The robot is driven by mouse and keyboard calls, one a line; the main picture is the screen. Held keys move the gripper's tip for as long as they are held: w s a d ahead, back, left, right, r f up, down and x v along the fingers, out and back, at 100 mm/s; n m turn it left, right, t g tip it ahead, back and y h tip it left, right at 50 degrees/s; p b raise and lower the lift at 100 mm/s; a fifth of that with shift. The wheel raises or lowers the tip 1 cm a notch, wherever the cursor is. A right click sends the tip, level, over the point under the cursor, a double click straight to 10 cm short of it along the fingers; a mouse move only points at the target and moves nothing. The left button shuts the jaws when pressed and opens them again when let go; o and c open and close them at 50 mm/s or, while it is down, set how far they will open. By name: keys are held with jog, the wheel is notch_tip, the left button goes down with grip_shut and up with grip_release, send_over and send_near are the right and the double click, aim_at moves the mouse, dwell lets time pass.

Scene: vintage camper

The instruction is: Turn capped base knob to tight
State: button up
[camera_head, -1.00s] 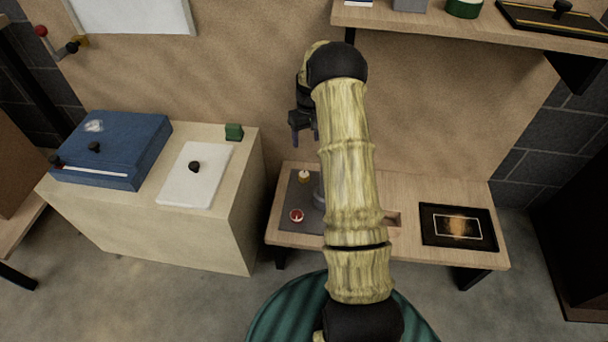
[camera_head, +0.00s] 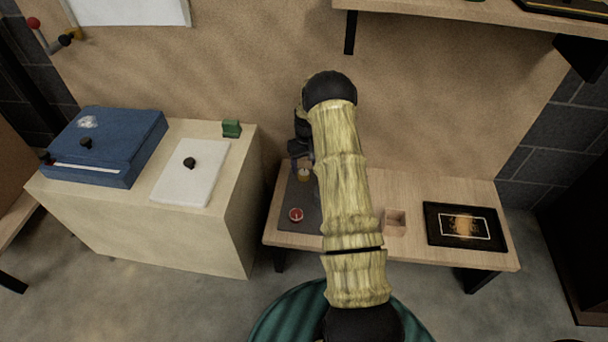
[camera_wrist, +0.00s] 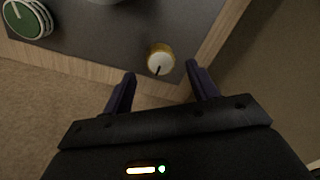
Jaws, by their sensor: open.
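A small round knob with a pale cap, a brass-coloured skirt and a dark pointer line (camera_wrist: 160,60) sits on a dark plate (camera_wrist: 85,48) on the low wooden bench; I take it for the capped base knob. It also shows in the head view (camera_head: 304,175) near the plate's back end. My gripper (camera_wrist: 161,76) is open and empty. In the wrist view its fingertips lie on either side of the knob's lower edge, seemingly above it; I cannot tell the height. The head view shows my gripper (camera_head: 300,156) just behind the knob. Any tight mark is unreadable.
A green dial with a white pointer (camera_wrist: 27,18) stands on the same plate. A red knob (camera_head: 296,215) is at the plate's front. My arm hides part of the bench. A small wooden box (camera_head: 395,222) and black tray (camera_head: 430,238) stand to the right.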

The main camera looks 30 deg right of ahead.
aim_at(304, 172)
jog(key=shift+a+f+b, duration=0.1)
jog(key=shift+f+b, duration=0.45)
jog(key=shift+f, duration=1.45)
jog(key=c, duration=1)
